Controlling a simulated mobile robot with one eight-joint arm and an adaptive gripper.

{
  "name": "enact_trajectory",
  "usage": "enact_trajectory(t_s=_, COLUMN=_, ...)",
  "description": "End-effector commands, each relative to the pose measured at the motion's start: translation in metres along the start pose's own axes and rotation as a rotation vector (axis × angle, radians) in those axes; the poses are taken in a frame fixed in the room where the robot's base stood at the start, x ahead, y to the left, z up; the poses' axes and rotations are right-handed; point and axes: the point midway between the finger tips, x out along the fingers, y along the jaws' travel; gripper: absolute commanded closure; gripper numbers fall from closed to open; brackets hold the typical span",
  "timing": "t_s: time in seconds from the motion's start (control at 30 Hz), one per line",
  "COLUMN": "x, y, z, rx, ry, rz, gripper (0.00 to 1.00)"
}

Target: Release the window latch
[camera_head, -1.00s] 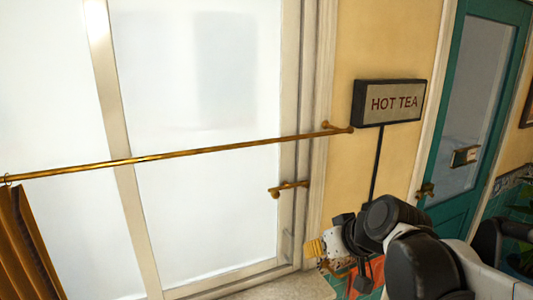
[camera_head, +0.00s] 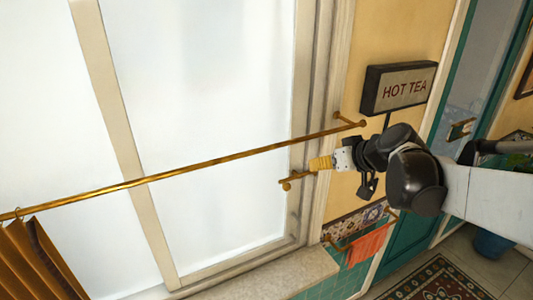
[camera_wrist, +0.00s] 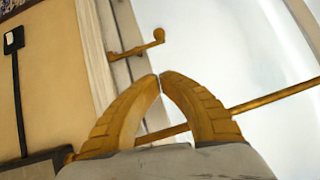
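The brass window latch (camera_head: 295,181) is on the right side of the window frame, its bar about level with a small knob at its left end. In the wrist view the latch (camera_wrist: 138,48) lies just beyond my fingertips, with a visible gap in the picture. My gripper (camera_head: 313,164) has yellow ribbed fingers and is close to the right end of the latch. In the wrist view the gripper's (camera_wrist: 160,78) two fingertips meet, with nothing seen between them. Whether a finger touches the latch cannot be told.
A long brass curtain rod (camera_head: 200,166) runs across the window above the latch, with a brown curtain (camera_head: 38,262) at its left. A HOT TEA sign (camera_head: 398,88) is on the wall above my arm. A red towel (camera_head: 370,242) hangs below. The window sill (camera_head: 275,272) is bare.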

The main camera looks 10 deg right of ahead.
Motion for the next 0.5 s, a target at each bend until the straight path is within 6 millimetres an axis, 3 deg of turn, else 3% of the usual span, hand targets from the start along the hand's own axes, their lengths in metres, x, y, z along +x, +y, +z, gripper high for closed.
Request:
enact_trajectory(t_s=0.17, x=0.017, y=0.0, z=-0.001, rx=-0.001, ry=0.0, rz=-0.001, gripper=1.0)
enact_trajectory(t_s=0.5, x=0.087, y=-0.001, z=-0.001, rx=-0.001, ry=0.0, rz=-0.001, gripper=1.0)
